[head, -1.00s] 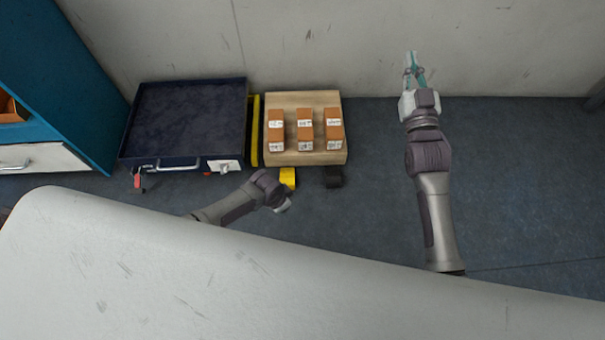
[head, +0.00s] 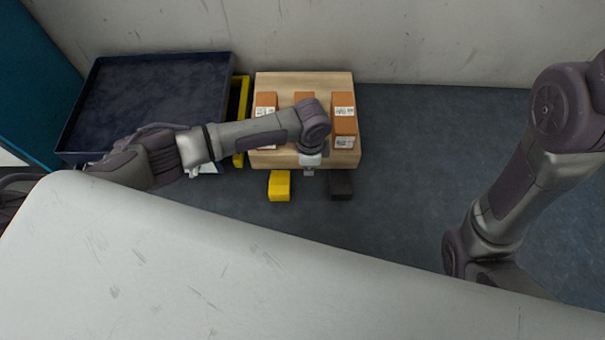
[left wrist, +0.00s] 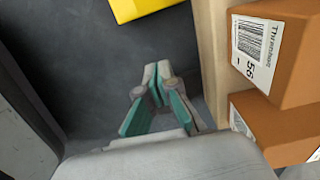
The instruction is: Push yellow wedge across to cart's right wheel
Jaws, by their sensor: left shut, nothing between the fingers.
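The yellow wedge (head: 279,186) lies on the floor at the front left of the wooden cart (head: 270,160). It also shows at the top of the left wrist view (left wrist: 138,8). A dark block-like piece (head: 341,187) is at the cart's front right; I cannot tell whether it is the wheel or a chock at it. My left gripper (head: 308,172) points down at the cart's front edge, between wedge and dark piece in the picture. In the left wrist view its fingers (left wrist: 158,75) are shut and empty, apart from the wedge. My right gripper is out of view.
Orange boxes (head: 344,105) with barcode labels stand on the cart, the middle one partly hidden by my left arm. A dark blue tray-topped cart (head: 150,85) and a yellow bar (head: 238,148) are at its left. Floor right of the cart is clear. A wall is behind.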

